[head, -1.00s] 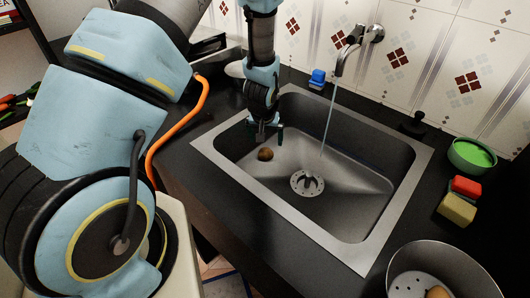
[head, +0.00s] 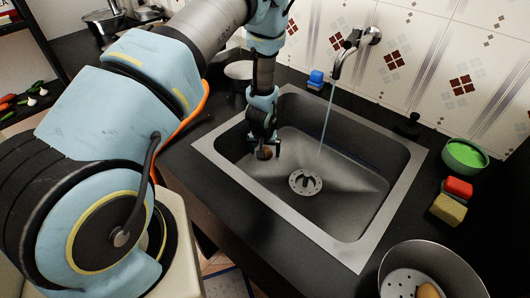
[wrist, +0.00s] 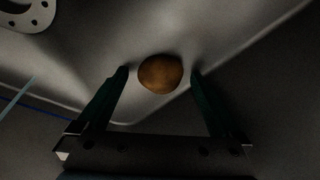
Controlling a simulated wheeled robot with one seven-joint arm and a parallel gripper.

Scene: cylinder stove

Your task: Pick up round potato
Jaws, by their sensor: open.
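The round potato (head: 265,153) is small and brown and lies in the sink (head: 345,218), near its left end. In the head view it is partly hidden by my gripper (head: 263,150), which reaches down into the sink over it. In the wrist view the potato (wrist: 160,74) shows between the tips of the two open dark green fingers (wrist: 159,72), with a gap on each side. The fingers are not closed on it.
The drain (head: 305,182) lies right of the potato, with water running from the faucet (head: 352,42). A metal colander (head: 440,262) holding a potato, sponges (head: 448,210) and a green bowl (head: 464,156) stand on the right counter.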

